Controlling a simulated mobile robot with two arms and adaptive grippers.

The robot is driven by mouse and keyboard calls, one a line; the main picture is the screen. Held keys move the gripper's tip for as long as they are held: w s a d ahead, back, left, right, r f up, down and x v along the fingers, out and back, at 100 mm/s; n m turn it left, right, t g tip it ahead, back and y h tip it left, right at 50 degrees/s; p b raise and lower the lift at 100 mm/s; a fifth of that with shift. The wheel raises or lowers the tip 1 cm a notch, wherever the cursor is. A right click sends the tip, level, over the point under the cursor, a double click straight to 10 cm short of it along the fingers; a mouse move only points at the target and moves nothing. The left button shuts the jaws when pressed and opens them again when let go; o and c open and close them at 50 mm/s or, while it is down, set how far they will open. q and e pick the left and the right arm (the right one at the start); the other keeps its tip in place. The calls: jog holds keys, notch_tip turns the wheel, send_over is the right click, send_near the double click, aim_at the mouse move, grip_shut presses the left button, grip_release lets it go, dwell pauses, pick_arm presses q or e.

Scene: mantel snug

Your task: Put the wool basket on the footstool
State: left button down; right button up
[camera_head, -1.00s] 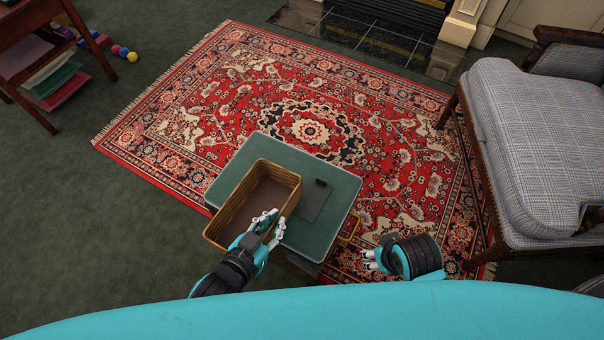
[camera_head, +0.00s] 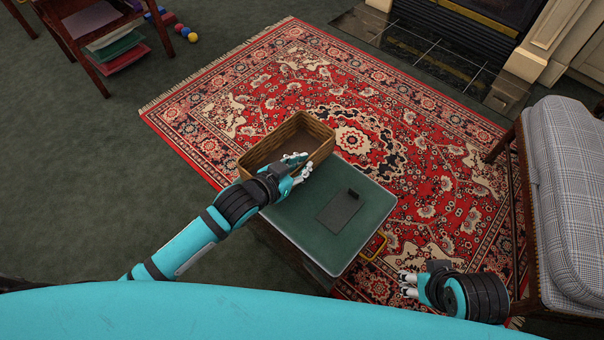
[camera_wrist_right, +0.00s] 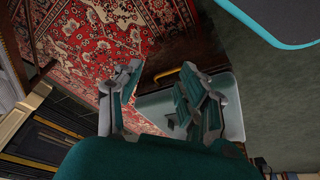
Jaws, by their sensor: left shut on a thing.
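The wool basket (camera_head: 262,152), an open brown wicker box with nothing visible in it, is at the far left edge of a green-topped low stand (camera_head: 300,225), seemingly the footstool. The basket extends past that edge in the head view; I cannot tell whether it touches the top. My left gripper (camera_head: 296,166) is shut on the basket's near right wall. My right gripper (camera_head: 408,285) is open and empty, right of the stand near its yellow handle (camera_head: 373,247). In the right wrist view its fingers (camera_wrist_right: 160,100) stand apart with the stand behind them.
A dark grey panel with a small black block (camera_head: 343,209) lies on the green top. A patterned red rug (camera_head: 420,170) lies around it. A checked armchair (camera_head: 575,200) stands at the right, a fireplace hearth (camera_head: 430,50) at the back.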

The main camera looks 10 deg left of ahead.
pick_arm(q)
jog(key=shift+w+f, duration=0.1)
jog(key=shift+f, duration=0.2)
notch_tip(320, 180, down, 3)
jog(key=shift+r+b, duration=0.1)
jog(key=shift+b, duration=0.7)
pick_arm(e)
jog(key=w+a+r+t, duration=0.1)
jog(key=w+t, duration=0.2)
jog(key=w, duration=0.3)
jog(key=shift+a+y, duration=0.4)
jog(key=shift+r, duration=0.1)
pick_arm(q)
jog(key=c, duration=1.5)
grip_release()
